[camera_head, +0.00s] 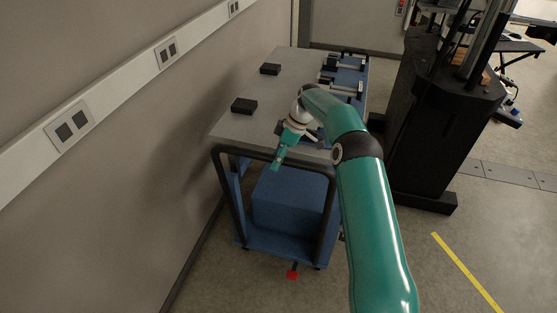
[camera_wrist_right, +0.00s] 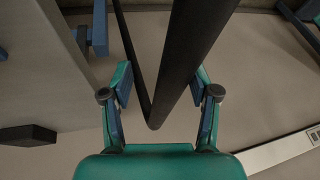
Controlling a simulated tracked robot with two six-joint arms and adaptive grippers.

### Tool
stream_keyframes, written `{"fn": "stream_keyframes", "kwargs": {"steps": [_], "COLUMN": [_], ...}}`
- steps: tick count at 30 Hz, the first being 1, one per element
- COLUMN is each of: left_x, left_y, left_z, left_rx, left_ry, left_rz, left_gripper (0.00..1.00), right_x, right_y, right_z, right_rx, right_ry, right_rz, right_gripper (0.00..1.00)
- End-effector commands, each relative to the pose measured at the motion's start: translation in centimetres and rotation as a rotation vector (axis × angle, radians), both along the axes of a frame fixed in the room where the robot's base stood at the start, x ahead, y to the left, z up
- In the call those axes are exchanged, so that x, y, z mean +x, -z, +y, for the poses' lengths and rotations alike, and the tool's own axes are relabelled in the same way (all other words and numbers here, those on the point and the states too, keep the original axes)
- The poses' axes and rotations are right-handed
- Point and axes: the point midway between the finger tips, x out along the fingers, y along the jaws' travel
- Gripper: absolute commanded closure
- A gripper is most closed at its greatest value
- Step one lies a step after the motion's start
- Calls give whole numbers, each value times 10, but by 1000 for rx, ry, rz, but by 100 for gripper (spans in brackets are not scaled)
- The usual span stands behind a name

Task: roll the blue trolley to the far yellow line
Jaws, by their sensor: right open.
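The blue trolley (camera_head: 310,247) stands beside the left wall, with a grey top, a blue box on its lower shelf and a black tubular handle (camera_head: 228,190) at its near end. My right gripper (camera_head: 279,162) is over the near edge of the top, at the handle's upper bar. In the right wrist view my right gripper (camera_wrist_right: 162,80) is open, and the black handle (camera_wrist_right: 190,55) runs between its two fingers; I cannot tell whether they touch it. A yellow line (camera_head: 465,270) lies on the floor at the lower right. My left gripper is out of view.
Two black blocks (camera_head: 244,106) and blue-and-black fixtures (camera_head: 345,85) are on the trolley top. A red part (camera_head: 292,274) sits low at its near end. A tall black machine (camera_head: 425,120) stands close on the right. The floor around the yellow line is clear.

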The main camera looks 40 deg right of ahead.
Motion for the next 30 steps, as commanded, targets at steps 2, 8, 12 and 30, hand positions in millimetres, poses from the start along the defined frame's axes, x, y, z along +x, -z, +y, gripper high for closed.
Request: {"fn": "stream_keyframes", "kwargs": {"steps": [2, 8, 12, 30], "left_x": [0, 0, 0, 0], "left_y": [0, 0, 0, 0], "left_z": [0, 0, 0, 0], "left_rx": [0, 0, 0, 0], "left_ry": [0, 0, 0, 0], "left_rz": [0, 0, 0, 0], "left_gripper": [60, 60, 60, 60], "right_x": [0, -3, -6, -13], "right_y": [-2, -20, -40, -70], "right_z": [-1, -10, -19, -32], "right_rx": [-1, -2, -2, 2], "right_ry": [1, 2, 3, 1], "right_rz": [0, -1, -3, 0], "right_gripper": [40, 40, 40, 40]}}
